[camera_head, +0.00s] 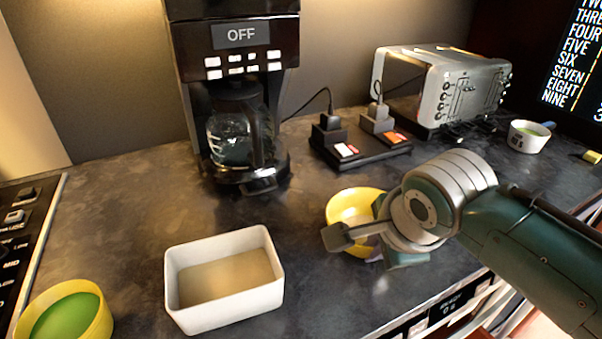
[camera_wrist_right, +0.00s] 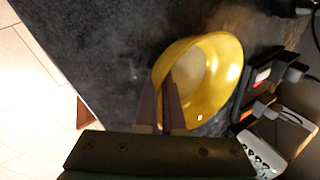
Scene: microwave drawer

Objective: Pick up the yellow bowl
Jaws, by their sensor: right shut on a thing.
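The yellow bowl (camera_head: 352,205) is on the right half of the dark counter, partly hidden behind my right gripper (camera_head: 362,243). In the right wrist view the bowl (camera_wrist_right: 221,72) is tilted in the picture with its open side showing. My right gripper (camera_wrist_right: 161,98) is shut on the bowl's near rim there, one finger on each side of the wall. I cannot tell whether the bowl touches the counter. My left gripper is not in view.
A white rectangular container (camera_head: 225,312) stands left of the bowl. A yellow bowl with green inside (camera_head: 103,325) is at the lower left. A coffee maker (camera_head: 235,90), a power strip (camera_head: 362,147), a toaster (camera_head: 440,85) and a small white cup (camera_head: 526,141) stand behind.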

